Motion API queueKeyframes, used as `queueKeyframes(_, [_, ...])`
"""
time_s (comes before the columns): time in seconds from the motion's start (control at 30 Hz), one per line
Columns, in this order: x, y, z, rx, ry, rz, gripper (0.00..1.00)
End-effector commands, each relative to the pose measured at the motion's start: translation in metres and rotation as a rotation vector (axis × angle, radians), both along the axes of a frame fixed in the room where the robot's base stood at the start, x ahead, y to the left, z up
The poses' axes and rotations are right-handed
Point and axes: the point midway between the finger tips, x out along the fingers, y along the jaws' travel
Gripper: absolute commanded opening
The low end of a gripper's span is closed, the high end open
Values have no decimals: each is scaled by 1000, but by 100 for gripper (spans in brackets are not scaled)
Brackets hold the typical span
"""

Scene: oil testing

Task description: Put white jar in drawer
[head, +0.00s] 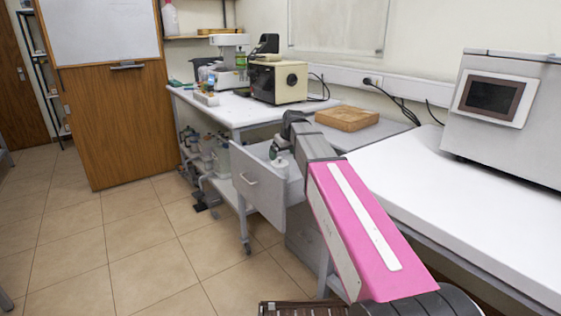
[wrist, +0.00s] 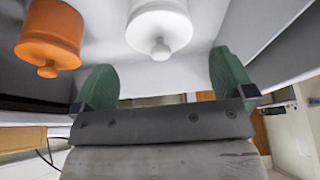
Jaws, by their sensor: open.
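The white jar (wrist: 160,28) with a round knob on its lid is at the top middle of the wrist view. It appears to be inside the open grey drawer (head: 258,190). In the head view a small pale shape with a knob, apparently this jar (head: 280,163), shows just below my gripper (head: 276,148). My gripper (wrist: 163,74) has green fingers spread wide, one on each side of the knob's line, with nothing between them. The jar looks upright and apart from both fingers. Its far side is cut off by the picture edge.
An orange jar (wrist: 50,35) stands left of the white jar in the wrist view. A wooden block (head: 347,118) sits on the grey counter above the drawer. A white table (head: 235,108) with instruments stands behind. The tiled floor (head: 130,235) on the left is clear.

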Motion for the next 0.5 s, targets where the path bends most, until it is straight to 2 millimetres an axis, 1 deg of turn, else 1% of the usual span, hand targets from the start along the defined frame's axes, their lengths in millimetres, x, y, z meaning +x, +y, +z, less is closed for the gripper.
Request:
queueKeyframes(0.03, [-4,-2,10,0,-2,0,100])
queueKeyframes(0.2, [-12,-7,32,1,-1,0,100])
queueKeyframes(0.33, [-15,-10,43,1,-1,0,100])
queueKeyframes(0.5, [-17,-11,49,0,0,0,100])
